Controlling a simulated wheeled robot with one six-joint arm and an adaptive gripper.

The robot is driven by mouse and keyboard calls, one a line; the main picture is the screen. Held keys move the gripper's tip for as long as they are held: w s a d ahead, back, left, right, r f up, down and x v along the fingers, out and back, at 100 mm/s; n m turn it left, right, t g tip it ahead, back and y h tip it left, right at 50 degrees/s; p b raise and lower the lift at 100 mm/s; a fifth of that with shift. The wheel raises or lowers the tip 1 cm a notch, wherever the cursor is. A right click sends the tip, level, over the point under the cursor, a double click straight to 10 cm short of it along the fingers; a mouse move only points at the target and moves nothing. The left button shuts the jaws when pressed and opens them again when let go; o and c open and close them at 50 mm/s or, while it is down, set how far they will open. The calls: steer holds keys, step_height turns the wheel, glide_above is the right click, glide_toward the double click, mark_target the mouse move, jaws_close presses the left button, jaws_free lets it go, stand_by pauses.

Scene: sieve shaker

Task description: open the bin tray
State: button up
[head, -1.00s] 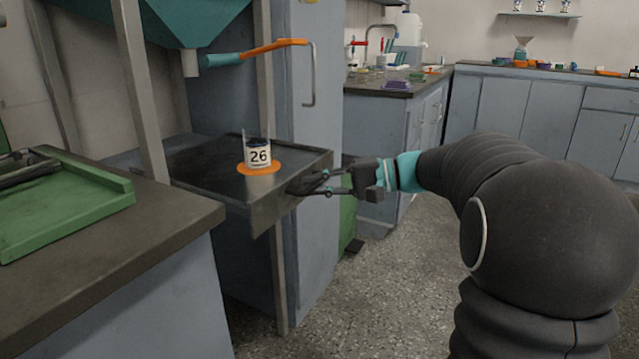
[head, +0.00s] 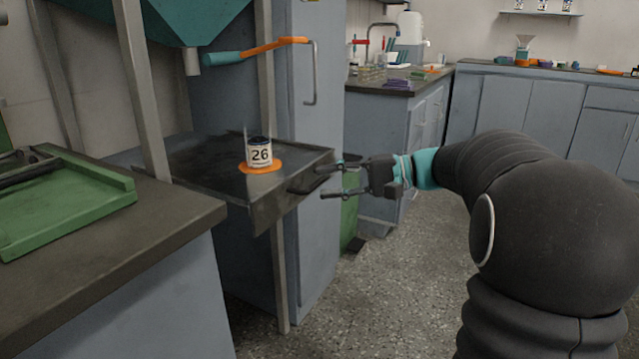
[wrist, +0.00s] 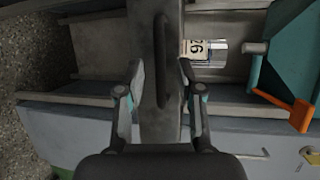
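The bin tray (head: 205,168) is a dark metal tray pulled out under the teal hopper, with a dark handle (head: 312,180) on its front face. A beaker labelled 26 (head: 260,153) stands on an orange disc (head: 261,167) in the tray. My gripper (head: 332,182) is just right of the handle, its fingers spread and apart from it. In the wrist view my gripper (wrist: 160,78) has one finger each side of the tray front, and the handle (wrist: 162,60) shows beyond and between the fingertips. Nothing is held.
An orange lever with a teal grip (head: 255,51) is above the tray. A counter with a green tray (head: 70,205) is at the left. A metal post (head: 278,275) stands below the tray.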

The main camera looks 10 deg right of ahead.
steer(key=v, duration=0.9)
steer(key=shift+d, duration=0.15)
step_height(320, 180, down, 10)
steer(key=d+m+h, duration=0.2)
steer(key=m+h, duration=0.1)
steer(key=h, duration=0.2)
steer(key=s+a+f+g+h+p, duration=0.2)
steer(key=s+f+h, duration=0.25)
steer(key=s, duration=0.25)
steer(key=s+a+r+n+t+h+p, duration=0.1)
steer(key=s+a+r+n+h+p, duration=0.1)
steer(key=s, duration=0.6)
steer(key=s+a+r+n+t+h+p, duration=0.2)
steer(key=s+a+r+n+h+p, duration=0.1)
steer(key=s, duration=0.6)
steer(key=shift+a+r+n+h+p, duration=0.2)
steer(key=shift+a+n+h+p, duration=0.35)
steer(key=shift+a+n, duration=0.8)
